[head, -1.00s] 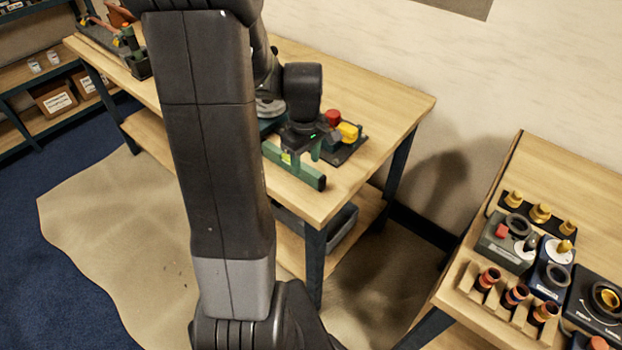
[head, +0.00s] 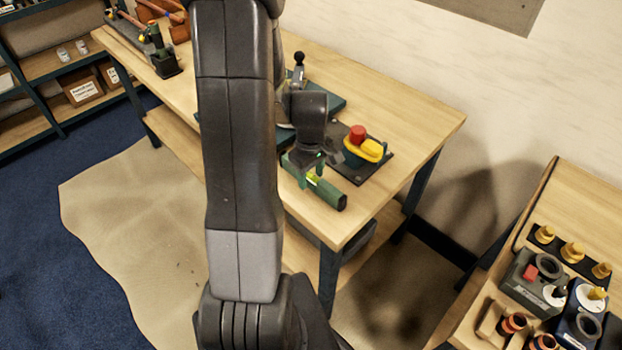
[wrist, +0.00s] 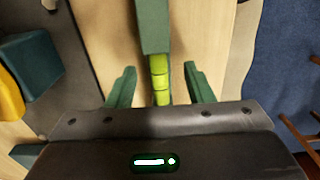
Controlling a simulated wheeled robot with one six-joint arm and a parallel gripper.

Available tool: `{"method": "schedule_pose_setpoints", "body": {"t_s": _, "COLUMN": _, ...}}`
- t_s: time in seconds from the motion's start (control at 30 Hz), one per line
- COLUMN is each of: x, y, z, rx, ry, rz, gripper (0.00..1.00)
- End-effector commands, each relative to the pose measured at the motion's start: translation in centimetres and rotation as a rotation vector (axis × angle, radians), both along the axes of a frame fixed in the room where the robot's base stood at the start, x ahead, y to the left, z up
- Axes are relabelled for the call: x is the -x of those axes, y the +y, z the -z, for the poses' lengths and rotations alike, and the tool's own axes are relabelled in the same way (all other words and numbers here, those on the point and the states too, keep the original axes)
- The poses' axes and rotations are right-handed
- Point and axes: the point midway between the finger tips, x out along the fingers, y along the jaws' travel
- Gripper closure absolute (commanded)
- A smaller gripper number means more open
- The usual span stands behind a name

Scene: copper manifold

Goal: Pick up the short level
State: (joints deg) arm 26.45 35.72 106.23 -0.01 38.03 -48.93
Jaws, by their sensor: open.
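The short level is a green bar with a yellow-green vial. It lies near the front right corner of the workbench in the head view (head: 328,193). In the wrist view the level (wrist: 153,25) runs from the top edge down between my fingers, with its vial windows at the middle. My gripper (wrist: 160,86) is open, with one green finger on each side of the level and a gap on both sides. In the head view my gripper (head: 305,172) is right over the level, and my wrist and arm hide its far end.
A dark plate with a red and yellow object (head: 368,148) stands close behind the level on the workbench (head: 420,120). Another bench (head: 590,205) at the right holds fittings and boxes. The bench's front right corner is clear.

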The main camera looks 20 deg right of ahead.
Motion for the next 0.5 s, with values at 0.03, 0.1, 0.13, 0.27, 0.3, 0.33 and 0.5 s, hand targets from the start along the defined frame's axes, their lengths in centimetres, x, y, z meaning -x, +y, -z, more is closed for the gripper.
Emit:
{"method": "schedule_pose_setpoints", "body": {"t_s": 0.03, "x": 0.00, "y": 0.00, "z": -0.01, "rx": 0.000, "ry": 0.000, "rz": 0.000, "gripper": 0.57}}
{"method": "schedule_pose_setpoints", "body": {"t_s": 0.1, "x": 0.00, "y": 0.00, "z": -0.01, "rx": 0.000, "ry": 0.000, "rz": 0.000, "gripper": 0.70}}
{"method": "schedule_pose_setpoints", "body": {"t_s": 0.13, "x": 0.00, "y": 0.00, "z": -0.02, "rx": 0.000, "ry": 0.000, "rz": 0.000, "gripper": 0.76}}
{"method": "schedule_pose_setpoints", "body": {"t_s": 0.27, "x": 0.00, "y": 0.00, "z": -0.03, "rx": 0.000, "ry": 0.000, "rz": 0.000, "gripper": 1.00}}
{"method": "schedule_pose_setpoints", "body": {"t_s": 0.3, "x": 0.00, "y": -0.01, "z": -0.05, "rx": 0.000, "ry": 0.000, "rz": 0.000, "gripper": 1.00}}
{"method": "schedule_pose_setpoints", "body": {"t_s": 0.33, "x": 0.00, "y": -0.01, "z": -0.05, "rx": 0.000, "ry": 0.000, "rz": 0.000, "gripper": 1.00}}
{"method": "schedule_pose_setpoints", "body": {"t_s": 0.5, "x": -0.02, "y": -0.01, "z": -0.09, "rx": 0.001, "ry": 0.000, "rz": 0.000, "gripper": 1.00}}
